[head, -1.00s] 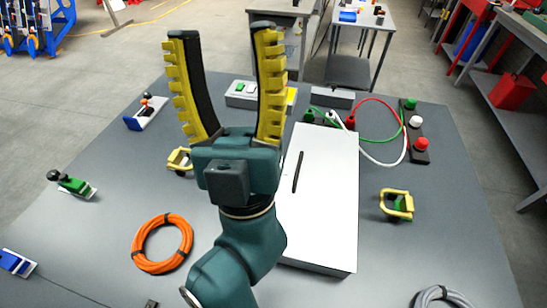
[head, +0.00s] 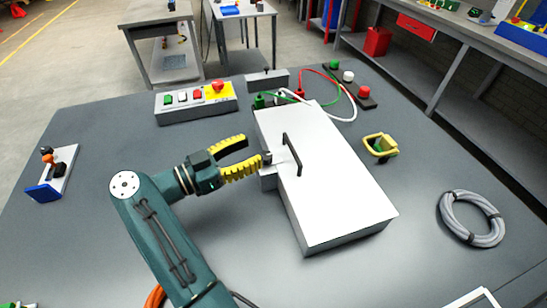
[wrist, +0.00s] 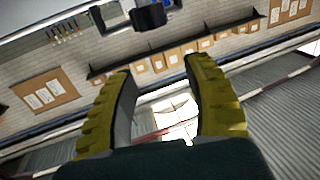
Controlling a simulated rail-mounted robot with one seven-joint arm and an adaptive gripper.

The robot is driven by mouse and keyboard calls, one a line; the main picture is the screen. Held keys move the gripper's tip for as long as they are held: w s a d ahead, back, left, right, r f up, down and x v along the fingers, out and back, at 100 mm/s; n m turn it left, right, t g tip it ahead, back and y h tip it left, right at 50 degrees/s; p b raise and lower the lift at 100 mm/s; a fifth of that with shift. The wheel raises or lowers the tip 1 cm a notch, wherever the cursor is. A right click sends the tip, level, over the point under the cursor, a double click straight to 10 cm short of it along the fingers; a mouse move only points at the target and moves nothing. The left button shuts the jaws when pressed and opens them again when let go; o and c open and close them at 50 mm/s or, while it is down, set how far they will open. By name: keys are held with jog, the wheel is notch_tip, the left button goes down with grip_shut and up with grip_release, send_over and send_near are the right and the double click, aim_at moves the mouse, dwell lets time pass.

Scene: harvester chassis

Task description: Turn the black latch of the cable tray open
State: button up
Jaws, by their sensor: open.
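The cable tray is the long white box (head: 335,205) on the grey table, with a black bar handle (head: 291,153) on its lid. A small black latch (head: 266,158) sits at its left side, above a grey block. My gripper (head: 251,154) is left of the tray, level and pointing right, with its yellow ribbed fingers spread and empty. Its lower fingertip looks very close to the latch; I cannot tell whether they touch. In the wrist view, my open fingers (wrist: 160,70) frame a gap, and a dark piece, apparently the latch (wrist: 149,17), shows beyond them.
A button box (head: 195,100) stands behind my gripper. Green, red and white cables (head: 335,95) run from the tray's far end to a connector strip. A yellow-framed part (head: 379,147) and a grey cable coil (head: 472,218) lie right. Table left of the tray is mostly clear.

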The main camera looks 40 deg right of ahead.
jog(key=b, duration=0.2)
send_near(275, 159)
jog(key=d+r, duration=0.1)
jog(key=d, duration=0.1)
jog(key=shift+s+d+r, duration=0.2)
jog(key=shift+d+r, duration=0.1)
jog(key=shift+r, duration=0.1)
jog(key=b+x, duration=0.1)
jog(key=x, duration=0.5)
jog(key=shift+s+d, duration=0.1)
jog(key=shift+d, duration=0.3)
jog(key=shift+d+r+b, duration=0.2)
jog(key=shift+d+b, duration=0.1)
jog(key=shift+d, duration=0.05)
jog(key=shift+c, duration=0.4)
